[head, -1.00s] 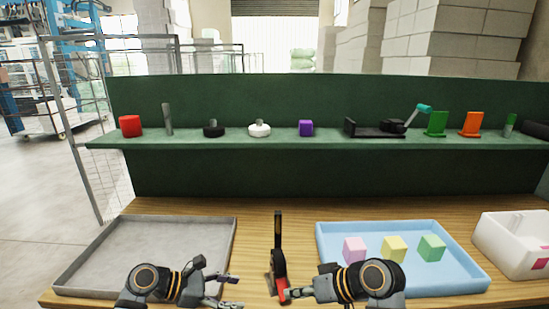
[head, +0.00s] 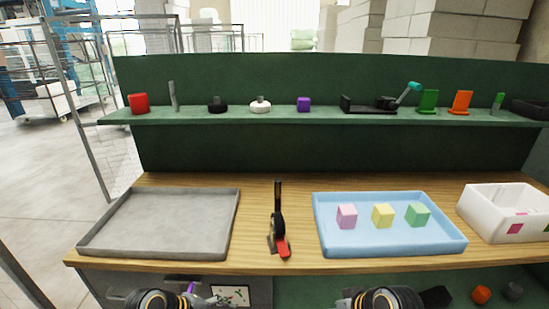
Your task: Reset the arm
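My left gripper (head: 204,296) is at the bottom edge, in front of the table and below its front edge. Its fingers look spread and empty, though partly cut off. My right gripper (head: 338,303) is also at the bottom edge, mostly cut off, so its opening is hidden. A small press (head: 279,228) with a black upright lever and a red part stands mid-table between the trays. Neither gripper touches it.
A grey tray (head: 86,247) on the left is empty. A blue tray (head: 440,242) holds pink, yellow and green blocks. A white bin (head: 487,226) stands at right. A green shelf (head: 350,119) behind carries several small items. Bare wood surrounds the press.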

